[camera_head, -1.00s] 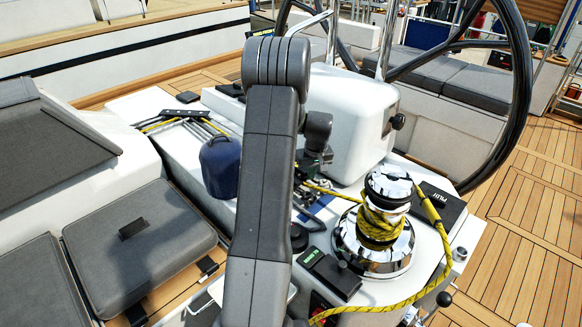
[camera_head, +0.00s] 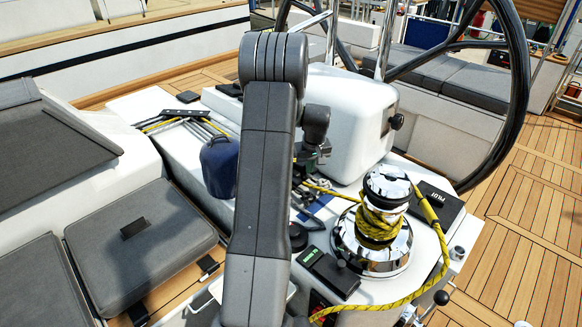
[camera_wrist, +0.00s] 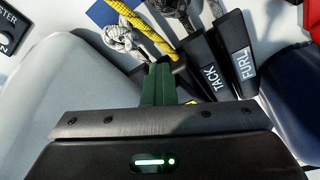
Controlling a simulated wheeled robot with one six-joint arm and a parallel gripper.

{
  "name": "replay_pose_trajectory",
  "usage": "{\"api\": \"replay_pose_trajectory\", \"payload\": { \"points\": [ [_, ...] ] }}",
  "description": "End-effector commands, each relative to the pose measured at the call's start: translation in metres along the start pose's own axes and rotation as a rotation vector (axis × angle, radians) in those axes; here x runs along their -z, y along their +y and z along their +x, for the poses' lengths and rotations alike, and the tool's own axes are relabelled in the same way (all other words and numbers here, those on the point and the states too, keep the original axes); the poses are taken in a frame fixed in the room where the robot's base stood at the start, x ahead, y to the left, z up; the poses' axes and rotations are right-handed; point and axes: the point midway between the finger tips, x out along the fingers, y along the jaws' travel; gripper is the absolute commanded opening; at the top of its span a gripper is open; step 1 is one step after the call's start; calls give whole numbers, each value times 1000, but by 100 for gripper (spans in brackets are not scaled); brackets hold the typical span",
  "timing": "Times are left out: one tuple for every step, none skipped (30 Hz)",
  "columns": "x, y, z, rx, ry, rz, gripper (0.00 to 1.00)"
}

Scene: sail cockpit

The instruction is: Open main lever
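In the wrist view, the two green fingers of my gripper (camera_wrist: 160,85) are close together, and I see no gap between them. A black lever end (camera_wrist: 182,72) is just right of the fingertips, partly hidden by them; its label does not show, so I cannot tell if it is the main lever or if the fingers touch it. Black levers marked TACK (camera_wrist: 208,72) and FURL (camera_wrist: 240,60) lie further right. In the head view, my gripper is small and mostly hidden behind my arm, above the rope clutches between the blue bag and the winch.
A yellow rope (camera_wrist: 140,25) and a grey rope knot (camera_wrist: 122,38) lie beyond the fingers. In the head view, a chrome winch (camera_head: 372,240) wrapped with yellow rope stands at right, a blue bag (camera_head: 219,167) at left, and a white pedestal (camera_head: 350,115) with steering wheel (camera_head: 522,90) behind.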

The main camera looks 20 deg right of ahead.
Motion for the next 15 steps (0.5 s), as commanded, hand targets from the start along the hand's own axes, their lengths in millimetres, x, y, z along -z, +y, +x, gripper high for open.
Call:
{"api": "replay_pose_trajectory", "payload": {
  "points": [
    [9,-4,-4,0,15,-4,0],
    [10,-5,-5,0,15,-4,0],
    [11,-6,-7,0,15,-3,0],
    [12,-6,-9,0,15,-3,0],
    [13,-6,-10,1,15,-3,0],
    [14,-7,-11,1,14,-3,0],
    [15,-7,-11,1,14,-2,0],
    [15,-8,-11,1,14,-2,0],
    [15,-8,-11,2,13,-2,0],
    [15,-8,-10,2,13,-2,0],
    [14,-8,-10,2,13,-2,0],
    [14,-8,-10,2,12,-2,0],
    [14,-8,-10,2,12,-2,0],
    [14,-8,-10,2,12,-2,0],
    [14,-8,-10,2,12,-2,0]
  ]
}}
